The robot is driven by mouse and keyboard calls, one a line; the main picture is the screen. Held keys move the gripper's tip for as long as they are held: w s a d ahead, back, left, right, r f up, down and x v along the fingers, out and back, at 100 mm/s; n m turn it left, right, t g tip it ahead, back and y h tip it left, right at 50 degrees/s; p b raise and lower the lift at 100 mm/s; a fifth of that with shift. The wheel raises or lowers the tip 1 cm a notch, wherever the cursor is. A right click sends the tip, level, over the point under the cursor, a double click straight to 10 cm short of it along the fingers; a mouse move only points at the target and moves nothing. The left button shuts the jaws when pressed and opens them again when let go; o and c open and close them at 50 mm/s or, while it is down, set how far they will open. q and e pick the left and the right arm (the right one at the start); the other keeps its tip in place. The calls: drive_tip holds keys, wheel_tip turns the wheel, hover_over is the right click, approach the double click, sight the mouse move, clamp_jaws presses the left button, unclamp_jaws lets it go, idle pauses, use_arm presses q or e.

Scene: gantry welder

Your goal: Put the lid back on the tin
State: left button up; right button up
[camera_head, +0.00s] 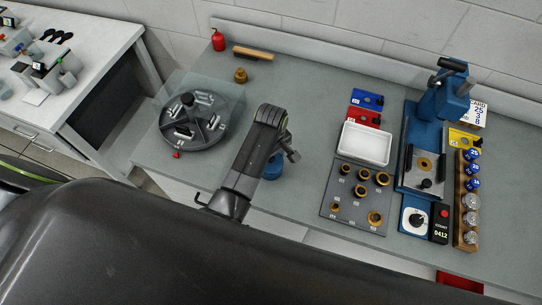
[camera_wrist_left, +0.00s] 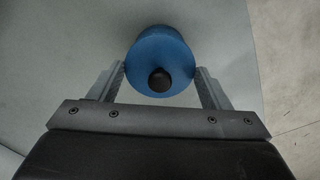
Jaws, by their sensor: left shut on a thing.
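A round blue lid (camera_wrist_left: 160,62) with a black knob (camera_wrist_left: 159,80) lies between the fingers of my left gripper (camera_wrist_left: 160,72) in the left wrist view. The fingers are shut on its sides. In the head view a blue round body (camera_head: 273,168) shows beside my left gripper (camera_head: 291,154), near the front edge of the bench, and my arm covers part of it. I cannot tell where the tin ends and the lid begins, or whether the lid is seated. My right gripper is not in view.
A round sectioned tray (camera_head: 217,128) under a clear cover stands to the left. A dark board with brass rings (camera_head: 336,209), a white tray (camera_head: 350,143) and a blue press (camera_head: 418,130) stand to the right. The bench (camera_head: 300,90) behind the gripper is clear.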

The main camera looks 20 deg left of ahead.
use_arm(q)
drive_tip(key=shift+f, duration=0.55)
drive_tip(key=o, duration=1)
